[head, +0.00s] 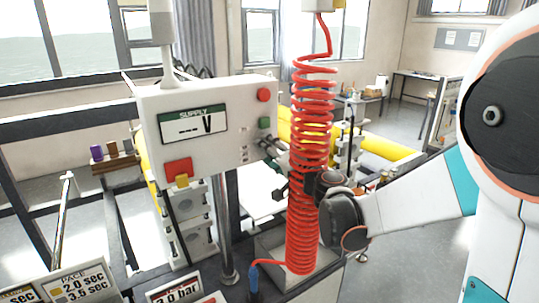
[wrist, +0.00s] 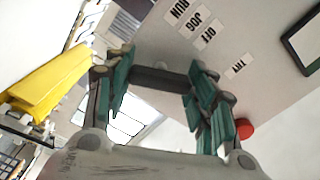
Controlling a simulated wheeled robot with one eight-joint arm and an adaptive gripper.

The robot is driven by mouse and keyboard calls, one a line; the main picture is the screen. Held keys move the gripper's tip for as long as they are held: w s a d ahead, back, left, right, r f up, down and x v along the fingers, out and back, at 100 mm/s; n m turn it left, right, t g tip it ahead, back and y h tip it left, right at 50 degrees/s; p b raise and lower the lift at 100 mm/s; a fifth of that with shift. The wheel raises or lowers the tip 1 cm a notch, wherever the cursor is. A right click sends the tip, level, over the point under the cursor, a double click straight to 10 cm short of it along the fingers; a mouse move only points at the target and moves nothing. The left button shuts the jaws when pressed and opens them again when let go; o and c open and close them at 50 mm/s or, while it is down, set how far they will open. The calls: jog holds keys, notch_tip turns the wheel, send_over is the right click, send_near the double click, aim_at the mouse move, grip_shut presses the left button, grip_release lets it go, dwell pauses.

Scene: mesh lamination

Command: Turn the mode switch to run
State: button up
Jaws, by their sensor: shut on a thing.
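The mode switch shows as a dark bar (wrist: 160,76) between my fingers in the wrist view. My gripper (wrist: 162,64), with its green-padded fingers, is shut on it. The printed labels RUN (wrist: 180,8), JOG (wrist: 194,21) and OFF (wrist: 208,34) run in a slanting row on the pale panel beyond it. I cannot tell which label the switch points at. In the head view, my gripper (head: 283,172) is at the right side of the white control box (head: 215,150), partly hidden by the red coiled hose.
The red coiled hose (head: 311,120) hangs in front of my wrist. The box carries a supply display (head: 192,127), a red button (head: 264,95) and a green button (head: 264,123). Yellow rollers (head: 375,148) lie behind. Sign plates (head: 75,285) stand at the front left.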

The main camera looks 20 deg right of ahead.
jog(key=m+b, duration=0.1)
jog(key=m, duration=0.3)
jog(key=shift+f+m, duration=0.1)
jog(key=shift+m, duration=0.3)
dwell(0.4)
jog(key=o, duration=1.1)
jog(key=v, duration=0.7)
jog(key=shift+s, duration=0.3)
